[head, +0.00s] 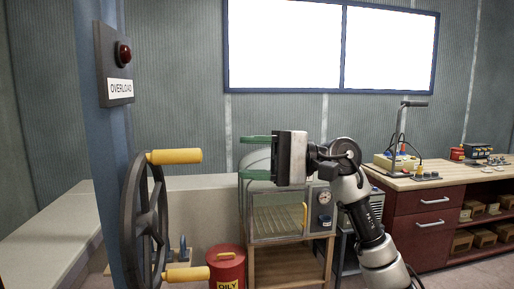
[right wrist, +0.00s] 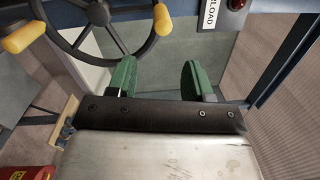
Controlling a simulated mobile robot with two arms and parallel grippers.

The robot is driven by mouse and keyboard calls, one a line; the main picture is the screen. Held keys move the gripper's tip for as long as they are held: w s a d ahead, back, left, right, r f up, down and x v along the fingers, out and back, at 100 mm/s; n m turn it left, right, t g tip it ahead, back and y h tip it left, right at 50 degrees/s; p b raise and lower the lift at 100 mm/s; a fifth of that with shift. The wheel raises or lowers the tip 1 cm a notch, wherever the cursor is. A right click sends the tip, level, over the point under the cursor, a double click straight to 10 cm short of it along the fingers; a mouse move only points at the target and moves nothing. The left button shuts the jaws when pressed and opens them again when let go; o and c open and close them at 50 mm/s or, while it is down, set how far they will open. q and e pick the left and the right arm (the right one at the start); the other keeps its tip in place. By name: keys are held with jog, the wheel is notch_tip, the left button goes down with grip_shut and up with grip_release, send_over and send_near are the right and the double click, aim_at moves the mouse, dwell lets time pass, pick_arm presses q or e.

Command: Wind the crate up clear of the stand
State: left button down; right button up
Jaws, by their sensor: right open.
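A dark spoked hand wheel (head: 146,222) stands on a blue post at the left of the head view. It has a yellow upper handle (head: 174,156) and a yellow lower handle (head: 187,274). My right gripper (head: 246,157) is open and empty, to the right of the wheel, its green fingers pointing left and clear of the handles. In the right wrist view the wheel (right wrist: 97,14) shows at the top, beyond the open fingers (right wrist: 154,66). I cannot make out the crate or its stand. My left gripper is not in view.
A red lamp plate marked OVERLOAD (head: 116,68) is on the post. A glass-fronted cabinet (head: 277,215) stands behind my right gripper. A red oily-waste can (head: 226,267) is on the floor. A workbench (head: 441,179) with tools is at right.

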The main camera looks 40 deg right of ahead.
jog(key=shift+n+h, duration=0.5)
jog(key=shift+n, duration=0.3)
jog(key=shift+s+a+r+p+x, duration=0.2)
jog(key=shift+p+x, duration=0.7)
jog(key=shift+x, duration=1.05)
jog(key=shift+s+a+r+p+x, duration=0.1)
jog(key=shift+s+r+p+x, duration=0.15)
jog(key=shift+p+x, duration=1.15)
jog(key=shift+s+a+r+p+x, duration=0.15)
jog(key=shift+p+x, duration=0.25)
jog(key=shift+x, duration=2.05)
